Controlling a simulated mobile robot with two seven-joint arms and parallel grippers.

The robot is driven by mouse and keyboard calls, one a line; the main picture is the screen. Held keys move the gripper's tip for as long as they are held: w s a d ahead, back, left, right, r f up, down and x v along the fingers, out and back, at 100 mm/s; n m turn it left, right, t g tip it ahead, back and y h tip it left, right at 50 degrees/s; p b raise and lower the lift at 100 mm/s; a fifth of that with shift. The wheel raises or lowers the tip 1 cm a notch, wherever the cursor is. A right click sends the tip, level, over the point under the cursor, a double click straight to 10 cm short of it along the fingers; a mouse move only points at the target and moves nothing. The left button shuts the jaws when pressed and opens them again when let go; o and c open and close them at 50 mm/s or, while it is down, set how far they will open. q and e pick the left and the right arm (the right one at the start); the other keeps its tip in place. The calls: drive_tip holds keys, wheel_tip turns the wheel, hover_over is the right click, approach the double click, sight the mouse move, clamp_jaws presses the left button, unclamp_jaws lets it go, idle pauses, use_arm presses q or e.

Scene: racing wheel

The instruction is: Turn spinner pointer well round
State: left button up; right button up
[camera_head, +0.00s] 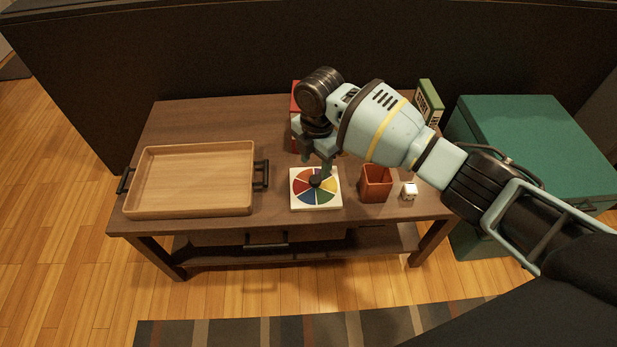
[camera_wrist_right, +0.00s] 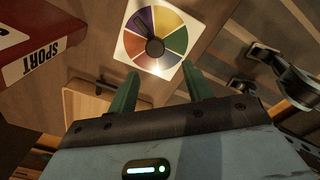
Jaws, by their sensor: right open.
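Contact with the pointer cannot be told. My left gripper is out of view.
A wooden tray (camera_head: 148,207) with black handles stands at the table's left. A red box (camera_wrist_right: 30,40) and a green box (camera_head: 430,101) are behind. A green cabinet (camera_head: 520,135) stands at right.

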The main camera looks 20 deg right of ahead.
sight(315, 179)
drive_tip(key=shift+w+d+r, duration=0.2)
drive_tip(key=shift+w+r, duration=0.1)
drive_tip(key=shift+w, duration=0.1)
drive_tip(key=shift+w+r, duration=0.1)
drive_tip(key=shift+r, duration=0.1)
drive_tip(key=shift+f+b, duration=1.5)
drive_tip(key=shift+f, duration=2.4)
drive_tip(key=c, duration=1)
